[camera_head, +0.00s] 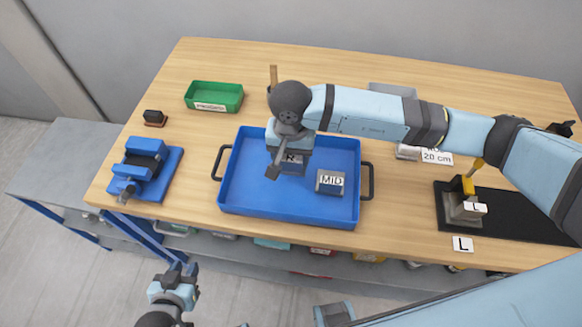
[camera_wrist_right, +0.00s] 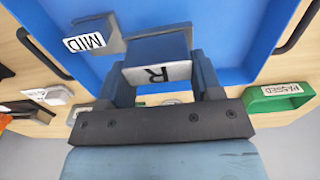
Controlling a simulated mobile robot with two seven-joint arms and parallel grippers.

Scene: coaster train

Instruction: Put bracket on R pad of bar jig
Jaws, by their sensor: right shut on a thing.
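The bracket marked R (camera_head: 291,158) is in my right gripper (camera_head: 284,163), over the left part of the blue tray (camera_head: 245,207). In the right wrist view the jaws (camera_wrist_right: 162,82) are shut on the R bracket (camera_wrist_right: 157,73), its label facing the camera. I cannot tell whether it touches the tray floor. The bar jig's black base (camera_head: 508,222) is at the right, with a grey bracket (camera_head: 464,212) marked L on it. My right arm covers part of the jig; I cannot make out its R pad. My left gripper (camera_head: 178,271) is off the table's front; its jaw gap is unclear.
A bracket marked MID (camera_head: 331,182) lies in the tray, right of the R bracket. A green bin (camera_head: 214,96) stands at the back left, a blue vise-like fixture (camera_head: 147,170) at the left. An L card (camera_head: 463,245) lies before the jig. Wood between tray and jig is clear.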

